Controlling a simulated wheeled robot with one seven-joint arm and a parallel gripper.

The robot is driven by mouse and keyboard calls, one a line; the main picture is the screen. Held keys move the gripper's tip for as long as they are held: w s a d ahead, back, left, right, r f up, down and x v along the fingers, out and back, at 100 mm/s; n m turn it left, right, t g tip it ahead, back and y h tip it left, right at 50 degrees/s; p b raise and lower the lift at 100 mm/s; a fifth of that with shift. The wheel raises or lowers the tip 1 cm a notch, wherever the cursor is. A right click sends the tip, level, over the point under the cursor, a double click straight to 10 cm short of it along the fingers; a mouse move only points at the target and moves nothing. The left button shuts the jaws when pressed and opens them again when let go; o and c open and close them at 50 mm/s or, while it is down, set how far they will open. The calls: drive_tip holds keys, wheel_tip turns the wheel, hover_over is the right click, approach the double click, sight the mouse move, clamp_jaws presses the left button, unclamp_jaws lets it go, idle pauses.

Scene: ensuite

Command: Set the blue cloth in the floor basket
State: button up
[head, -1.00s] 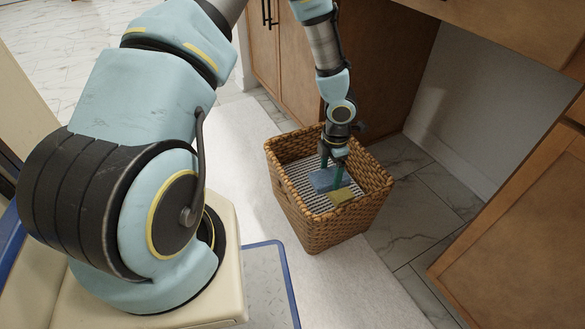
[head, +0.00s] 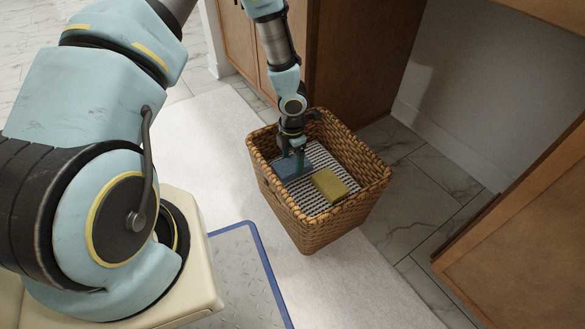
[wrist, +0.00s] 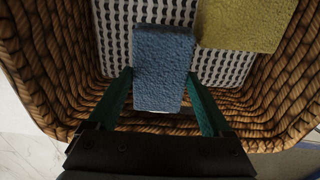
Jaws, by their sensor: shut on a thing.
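The blue cloth (head: 282,169) is a folded, block-like pad inside the woven floor basket (head: 318,228). In the wrist view the blue cloth (wrist: 163,70) sits between the two green fingers. My gripper (head: 292,163) reaches down into the basket and is shut on the blue cloth, near the basket's left side. Beneath the cloth is the basket's black-and-white patterned lining. I cannot tell whether the cloth touches it.
A yellow folded cloth (head: 331,186) lies on the lining to the right of the blue cloth. The basket stands on a pale rug (head: 215,125) over marble tiles. Wooden cabinets (head: 365,60) stand behind, and another (head: 515,235) is at right.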

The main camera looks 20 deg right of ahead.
drive_tip(key=shift+f+b, duration=0.3)
drive_tip(key=shift+f, duration=0.9)
drive_tip(key=shift+f, duration=0.15)
drive_tip(key=o, duration=1.2)
drive_tip(key=shift+o, duration=0.2)
